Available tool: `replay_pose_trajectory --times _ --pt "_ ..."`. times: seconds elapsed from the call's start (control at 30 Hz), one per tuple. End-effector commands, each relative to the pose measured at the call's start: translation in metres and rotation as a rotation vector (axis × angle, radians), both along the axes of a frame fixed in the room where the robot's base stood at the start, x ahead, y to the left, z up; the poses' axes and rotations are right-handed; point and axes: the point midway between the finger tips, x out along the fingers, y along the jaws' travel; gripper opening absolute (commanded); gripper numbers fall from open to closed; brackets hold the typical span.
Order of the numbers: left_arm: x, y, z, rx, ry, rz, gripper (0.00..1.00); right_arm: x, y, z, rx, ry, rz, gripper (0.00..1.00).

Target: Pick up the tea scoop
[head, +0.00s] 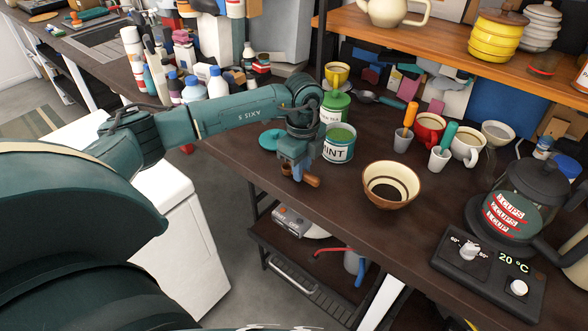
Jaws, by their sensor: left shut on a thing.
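My left gripper (298,174) is low over the front edge of the dark countertop, left of the brown bowl. It is shut on a small brown wooden piece (312,181), which I take to be the tea scoop. Only its rounded brown end shows beside the fingers; the rest is hidden by the gripper. I cannot tell whether it is clear of the counter. My right gripper is not in view.
A brown bowl (390,185) stands to the right. Mugs, an electric kettle (510,205) and its base (488,272) crowd the right. The dark counter (345,208) is bare near its front edge.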

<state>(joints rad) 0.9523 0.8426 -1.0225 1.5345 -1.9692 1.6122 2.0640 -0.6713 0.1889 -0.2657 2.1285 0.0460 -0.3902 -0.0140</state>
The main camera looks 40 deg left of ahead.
Motion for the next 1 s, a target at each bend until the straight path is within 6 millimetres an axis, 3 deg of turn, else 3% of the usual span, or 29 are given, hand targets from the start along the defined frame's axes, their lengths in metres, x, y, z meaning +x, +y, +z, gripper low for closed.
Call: replay_pose_trajectory --times 0.17,0.6,0.97,1.0 --pt "0.001 0.000 0.012 -0.001 -0.004 0.001 0.00 0.000 0.001 -0.001 0.002 0.001 0.000 0.36" --pt "0.001 0.000 0.091 0.000 -0.003 0.000 0.00 0.001 0.003 -0.003 0.021 -0.001 -0.009 0.36" --pt "0.000 0.000 0.101 0.000 0.000 0.000 0.00 0.001 0.002 -0.002 0.022 -0.001 -0.011 0.36" --pt "0.000 0.000 0.100 0.000 0.000 0.000 0.14 0.002 0.002 -0.002 0.022 -0.002 -0.012 0.36"
